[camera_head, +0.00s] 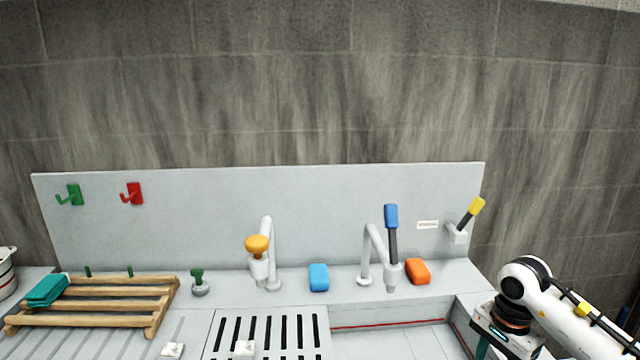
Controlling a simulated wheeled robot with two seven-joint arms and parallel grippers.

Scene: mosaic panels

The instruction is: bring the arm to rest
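My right arm (575,318), white with black joints and yellow marks, comes in from the right edge at the lower right. Its gripper (484,347) points down beside the right end of the grey sink unit, cut off by the bottom edge. Its fingertips are out of sight, so I cannot tell whether it is open or shut or holds anything. My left arm and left gripper are not in view.
A wooden rack (100,306) with a teal cloth (47,290) stands at left.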

